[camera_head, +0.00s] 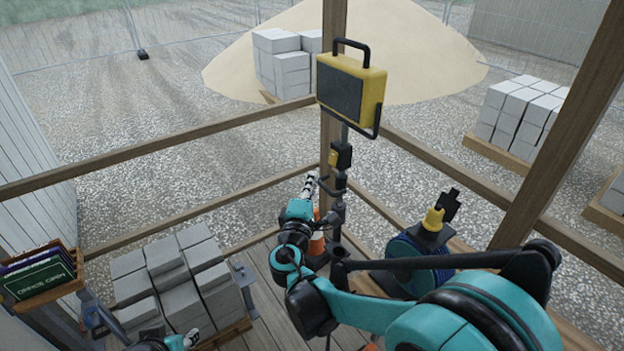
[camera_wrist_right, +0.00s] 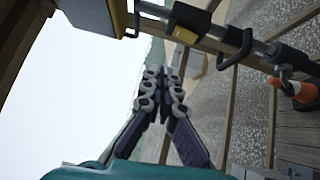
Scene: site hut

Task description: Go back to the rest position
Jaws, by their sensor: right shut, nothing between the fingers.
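My right gripper (camera_head: 310,182) is raised just left of the pole of a yellow work lamp (camera_head: 352,90) in the head view. In the right wrist view its two fingers (camera_wrist_right: 167,76) are together, with nothing between them. The lamp's pole (camera_wrist_right: 215,32) crosses the top of that view, apart from the fingers. Only a small part of my left gripper (camera_head: 191,338) shows at the bottom left of the head view, in front of the grey blocks. Its fingers are too small and cut off to tell open from shut.
Grey blocks (camera_head: 165,262) are stacked at the lower left, near a wooden box with an "OFFICE OPEN" sign (camera_head: 40,277). A blue cable reel (camera_head: 412,268) stands right of the lamp pole. An orange cone (camera_head: 317,243) stands by its foot. Wooden rails (camera_head: 160,146) surround the deck.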

